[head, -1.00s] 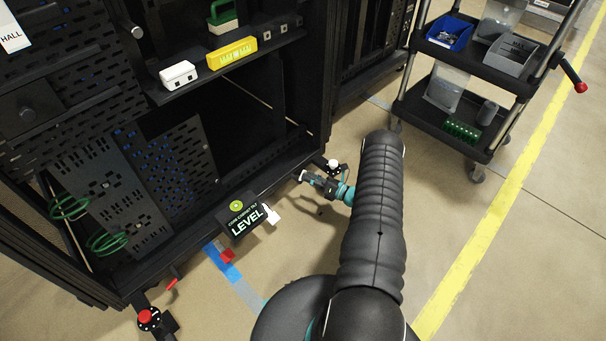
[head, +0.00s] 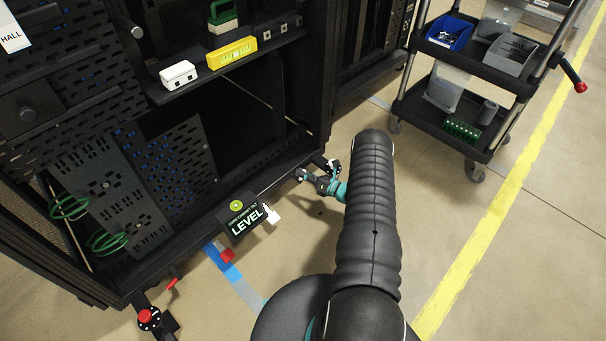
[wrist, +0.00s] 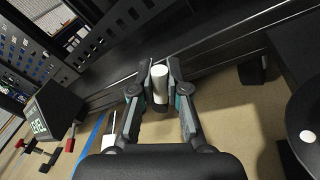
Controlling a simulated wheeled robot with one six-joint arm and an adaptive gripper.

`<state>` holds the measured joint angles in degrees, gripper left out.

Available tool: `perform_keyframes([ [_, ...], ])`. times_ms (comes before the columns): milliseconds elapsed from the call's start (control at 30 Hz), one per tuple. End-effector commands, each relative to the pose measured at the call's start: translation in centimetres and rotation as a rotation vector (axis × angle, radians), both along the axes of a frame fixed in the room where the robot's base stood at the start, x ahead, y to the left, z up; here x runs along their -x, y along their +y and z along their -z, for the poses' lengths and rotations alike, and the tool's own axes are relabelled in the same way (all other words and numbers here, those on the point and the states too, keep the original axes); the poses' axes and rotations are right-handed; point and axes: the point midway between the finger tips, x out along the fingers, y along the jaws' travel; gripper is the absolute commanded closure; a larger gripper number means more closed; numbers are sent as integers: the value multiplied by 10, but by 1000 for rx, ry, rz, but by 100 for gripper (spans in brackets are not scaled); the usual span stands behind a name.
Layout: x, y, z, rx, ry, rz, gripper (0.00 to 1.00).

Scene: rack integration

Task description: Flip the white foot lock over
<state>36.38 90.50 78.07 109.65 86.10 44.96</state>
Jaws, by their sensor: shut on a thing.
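The white foot lock shows in the wrist view as a short white cylinder (wrist: 159,76) between my fingertips, at the base of the black rack. My gripper (wrist: 160,84) is shut on this white part, with one finger on each side. In the head view my gripper (head: 304,175) is low at the rack's front right corner, just above the floor. A small white and black part of the foot (head: 334,165) shows behind the gripper there; the rest is hidden by the gripper and arm.
A black LEVEL display (head: 247,221) with a white tag beside it stands at the rack's front edge. A red foot lock (head: 146,317) is at the near left corner. A two-shelf cart (head: 455,115) stands at the right.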

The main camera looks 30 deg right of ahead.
Motion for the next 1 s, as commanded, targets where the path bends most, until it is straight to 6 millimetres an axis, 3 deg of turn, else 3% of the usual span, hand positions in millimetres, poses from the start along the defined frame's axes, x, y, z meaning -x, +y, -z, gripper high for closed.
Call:
perform_keyframes([
  [367, 1, 3, -2, 99, -37, -2, 100],
  [1000, 7, 22, -5, 637, -232, -2, 100],
])
